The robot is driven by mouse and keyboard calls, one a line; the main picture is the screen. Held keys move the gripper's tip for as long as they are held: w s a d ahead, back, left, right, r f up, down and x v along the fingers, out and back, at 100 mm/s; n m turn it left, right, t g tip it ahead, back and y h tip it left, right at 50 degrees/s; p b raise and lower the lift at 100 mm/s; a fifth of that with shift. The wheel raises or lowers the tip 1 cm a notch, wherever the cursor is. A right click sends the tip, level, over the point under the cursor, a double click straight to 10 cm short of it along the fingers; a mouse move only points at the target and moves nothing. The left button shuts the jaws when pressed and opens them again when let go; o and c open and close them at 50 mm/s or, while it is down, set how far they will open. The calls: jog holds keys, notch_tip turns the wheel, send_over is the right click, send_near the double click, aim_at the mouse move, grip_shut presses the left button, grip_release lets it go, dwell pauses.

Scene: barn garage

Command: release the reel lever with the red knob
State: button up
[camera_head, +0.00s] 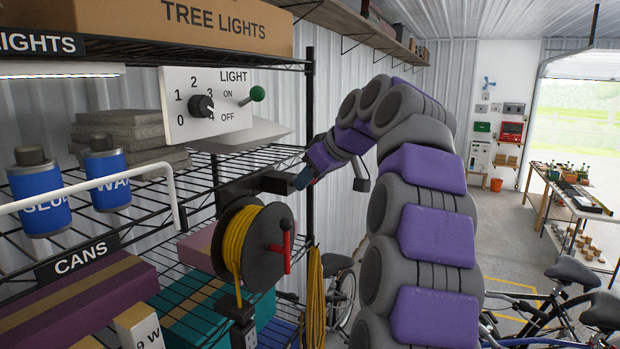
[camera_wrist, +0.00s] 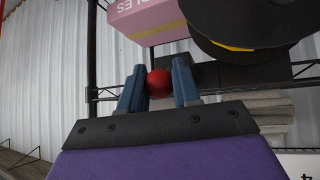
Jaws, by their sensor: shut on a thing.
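The red knob (camera_wrist: 159,83) shows in the wrist view between the two blue fingers of my gripper (camera_wrist: 160,90), which is shut on it. In the head view my gripper (camera_head: 303,178) is at the dark bracket above and right of the reel (camera_head: 265,258). The fingers and arm mostly hide the knob there, and I cannot make out the lever's shaft. The reel carries yellow hose or cord and has a red crank handle (camera_head: 286,252) on its face. In the wrist view the reel (camera_wrist: 255,35) is at the upper right.
A wire shelf rack with a dark post (camera_head: 310,130) stands beside the gripper. A white light panel (camera_head: 205,103) with a dial and green-knobbed switch is above left. Blue cans (camera_head: 107,172) and boxes sit on the shelves. Bicycles (camera_head: 560,300) stand at lower right.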

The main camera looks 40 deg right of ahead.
jog(key=f+t+b, duration=0.1)
jog(key=b, duration=0.2)
jog(key=f+t+b, duration=0.1)
jog(key=t+b, duration=0.1)
jog(key=b, duration=0.1)
jog(key=shift+s+y, duration=0.25)
jog(key=shift+y, duration=0.15)
jog(key=f+t+b, duration=0.1)
jog(key=t+b, duration=0.1)
jog(key=b, duration=0.3)
jog(key=f+m+t+y+b, duration=0.1)
jog(key=t+b, duration=0.2)
jog(key=b, duration=0.2)
jog(key=f+m+t+b, duration=0.1)
jog(key=t+b, duration=0.1)
jog(key=b, duration=0.4)
jog(key=shift+w+f+t+y, duration=0.15)
jog(key=shift+w+t+y, duration=0.05)
jog(key=shift+t+y, duration=0.2)
jog(key=shift+b, duration=0.4)
jog(key=shift+t, duration=0.3)
jog(key=o, duration=1)
jog(key=shift+d, duration=0.2)
jog(key=shift+s, duration=0.1)
